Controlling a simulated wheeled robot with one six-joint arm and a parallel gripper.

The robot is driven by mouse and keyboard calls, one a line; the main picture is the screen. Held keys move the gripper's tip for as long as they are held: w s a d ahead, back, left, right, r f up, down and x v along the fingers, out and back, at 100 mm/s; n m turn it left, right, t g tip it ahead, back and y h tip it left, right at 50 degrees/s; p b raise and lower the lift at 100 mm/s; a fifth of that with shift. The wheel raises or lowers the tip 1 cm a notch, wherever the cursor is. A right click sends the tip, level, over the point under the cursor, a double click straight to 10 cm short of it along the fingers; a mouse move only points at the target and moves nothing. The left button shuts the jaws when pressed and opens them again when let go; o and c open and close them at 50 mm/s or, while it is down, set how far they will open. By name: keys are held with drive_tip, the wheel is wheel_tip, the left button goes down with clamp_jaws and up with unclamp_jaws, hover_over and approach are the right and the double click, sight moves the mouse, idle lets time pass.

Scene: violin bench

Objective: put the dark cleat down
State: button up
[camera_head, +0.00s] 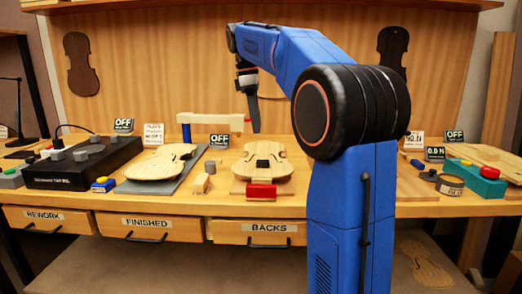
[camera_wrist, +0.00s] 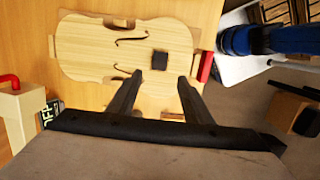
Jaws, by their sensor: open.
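The dark cleat (camera_wrist: 160,61) is a small black square block lying on the pale violin plate (camera_wrist: 95,50) in the wrist view, towards its right-hand end. It also shows in the head view as a dark block (camera_head: 262,163) on the violin plate (camera_head: 258,174) at the middle of the bench. My gripper (camera_wrist: 160,75) is open and empty, its two dark fingers apart with the cleat beyond the gap between their tips. In the head view my gripper (camera_head: 254,128) hangs above the back of that plate, clear of the cleat.
A red block (camera_head: 261,190) sits at the plate's front edge. Left of it are small wooden pieces (camera_head: 200,184) and another violin plate (camera_head: 158,163) on a grey board. A white and blue arch (camera_head: 212,119) stands behind, near an OFF display (camera_head: 219,139).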

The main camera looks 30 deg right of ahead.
drive_tip(key=s+a+f+m+t, duration=0.3)
drive_tip(key=s+a+f+m, duration=0.2)
drive_tip(key=s+f, duration=0.9)
drive_tip(key=s+a+f+m+t+y, duration=0.1)
drive_tip(key=s+a+f+m, duration=0.5)
drive_tip(key=s+f, duration=0.9)
drive_tip(key=s+a+t, duration=0.1)
drive_tip(key=s+a, duration=0.1)
drive_tip(key=a, duration=0.1)
drive_tip(key=shift+s+t, duration=0.25)
drive_tip(key=shift+t, duration=0.15)
